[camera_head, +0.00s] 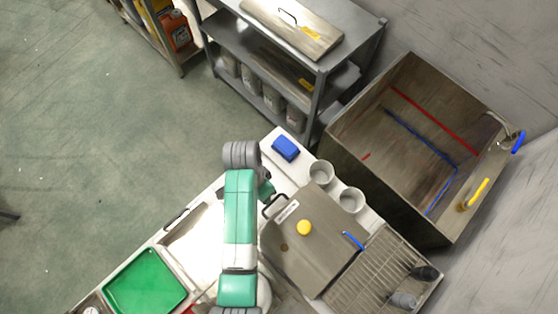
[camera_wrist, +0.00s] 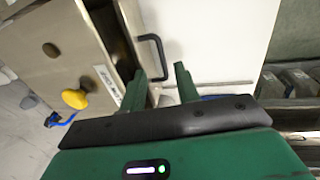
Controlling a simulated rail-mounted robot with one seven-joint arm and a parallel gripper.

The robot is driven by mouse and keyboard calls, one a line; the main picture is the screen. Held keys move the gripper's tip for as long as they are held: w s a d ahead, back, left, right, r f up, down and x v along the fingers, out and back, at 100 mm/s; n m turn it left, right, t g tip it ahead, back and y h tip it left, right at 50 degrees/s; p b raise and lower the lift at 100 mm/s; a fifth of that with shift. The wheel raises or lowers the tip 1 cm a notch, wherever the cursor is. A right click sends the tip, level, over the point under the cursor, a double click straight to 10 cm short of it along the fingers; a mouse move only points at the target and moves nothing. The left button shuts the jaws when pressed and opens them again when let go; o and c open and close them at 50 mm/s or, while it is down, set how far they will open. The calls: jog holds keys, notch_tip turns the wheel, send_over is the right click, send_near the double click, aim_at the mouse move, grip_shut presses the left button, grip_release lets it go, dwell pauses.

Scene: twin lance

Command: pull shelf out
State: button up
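A steel box (camera_head: 310,250) with a yellow knob (camera_head: 304,228) and a pale label stands on the white counter. A black handle (camera_head: 270,207) sticks out from its side. In the wrist view the box (camera_wrist: 50,60) is at the left, with a dark gap along its edge near the handle (camera_wrist: 155,52). I cannot tell for sure which part is the shelf. My gripper (camera_wrist: 160,82) is open and empty; its green fingers point at the handle, whose near end shows between or just beyond the tips. In the head view my gripper (camera_head: 267,188) is beside the handle, partly hidden by my arm.
A blue sponge-like block (camera_head: 286,148) and two cups (camera_head: 321,172) (camera_head: 351,199) stand close by on the counter. A wire rack (camera_head: 380,275) is at the right and a green tray (camera_head: 146,281) at the left. A grey shelf rack (camera_head: 270,60) and a large sink-like basin (camera_head: 415,140) stand behind.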

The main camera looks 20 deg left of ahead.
aim_at(265, 208)
jog(key=f, duration=0.5)
jog(key=s+d+f, duration=0.1)
jog(key=f, duration=0.1)
jog(key=shift+s+f+b, duration=0.1)
jog(key=shift+f+b, duration=0.15)
jog(key=shift+b, duration=0.15)
grip_shut()
